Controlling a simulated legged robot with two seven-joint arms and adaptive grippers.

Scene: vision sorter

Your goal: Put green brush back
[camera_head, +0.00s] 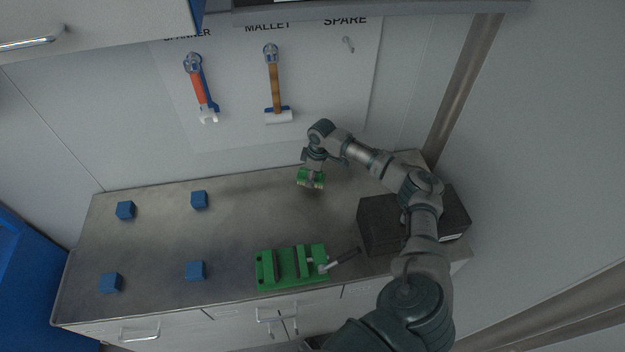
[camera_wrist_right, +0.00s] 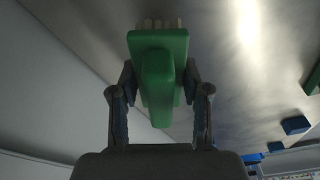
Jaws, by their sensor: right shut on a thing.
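The green brush (camera_head: 304,176) hangs below my right gripper (camera_head: 313,166), near the back edge of the workbench, by the wall. In the right wrist view the green brush (camera_wrist_right: 157,45) is clamped by its narrow part between the two fingers of my right gripper (camera_wrist_right: 158,82), with its pale bristles pointing away from the palm. It looks held above the bench; the exact height is hard to tell. My left gripper is not in view.
The metal workbench (camera_head: 245,225) holds several blue blocks (camera_head: 199,199) at left, a green vise (camera_head: 288,268) in front and a dark box (camera_head: 378,228) at right. The wall board (camera_head: 340,95) carries a spanner (camera_head: 199,88), a mallet (camera_head: 274,85) and an empty SPARE hook (camera_head: 348,44).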

